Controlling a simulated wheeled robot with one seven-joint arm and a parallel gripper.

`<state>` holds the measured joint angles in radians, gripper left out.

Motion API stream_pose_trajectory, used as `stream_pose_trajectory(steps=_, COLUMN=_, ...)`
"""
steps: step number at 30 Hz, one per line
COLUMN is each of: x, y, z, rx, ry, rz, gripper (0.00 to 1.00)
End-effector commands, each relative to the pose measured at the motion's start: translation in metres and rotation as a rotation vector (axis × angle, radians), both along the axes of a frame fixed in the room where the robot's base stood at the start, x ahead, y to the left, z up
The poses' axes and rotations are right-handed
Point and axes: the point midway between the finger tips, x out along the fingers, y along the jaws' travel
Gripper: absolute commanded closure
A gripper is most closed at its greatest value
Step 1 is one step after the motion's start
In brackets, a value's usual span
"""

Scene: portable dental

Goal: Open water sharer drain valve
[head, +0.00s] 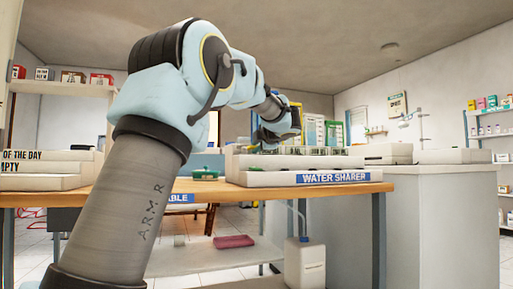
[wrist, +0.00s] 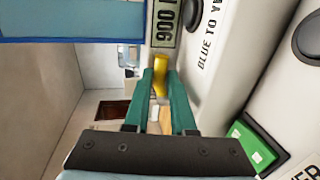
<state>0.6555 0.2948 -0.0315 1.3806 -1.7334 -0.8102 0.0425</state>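The water sharer is a white unit on the wooden bench, with a blue "WATER SHARER" label (head: 334,177) on its front in the head view. My gripper (wrist: 162,76) shows in the wrist view with two green fingers. A small yellow piece (wrist: 160,82), which looks like a valve handle, lies between the fingertips and seems to fill the gap there. I cannot tell whether the fingers press on it. In the head view the wrist end of my arm is above the bench, and the fingertips are not clear. The rest of the valve is hidden or too small to make out.
A blue-edged panel (wrist: 75,25) is at upper left. A white jug (head: 305,265) with a tube stands under the bench (head: 385,188).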

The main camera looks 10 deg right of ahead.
Motion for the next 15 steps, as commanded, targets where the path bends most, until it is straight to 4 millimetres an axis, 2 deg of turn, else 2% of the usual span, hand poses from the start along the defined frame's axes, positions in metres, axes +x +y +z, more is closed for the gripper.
stream_pose_trajectory(steps=1, x=-0.0001, y=0.0000, z=0.0000, rx=0.000, ry=0.000, rz=0.000, gripper=0.83)
stream_pose_trajectory(steps=6, x=-0.0003, y=-0.0001, z=0.0000, rx=0.000, ry=0.000, rz=0.000, gripper=1.00)
stream_pose_trajectory(steps=15, x=-0.0004, y=-0.0003, z=-0.0002, rx=0.000, ry=0.000, rz=0.000, gripper=1.00)
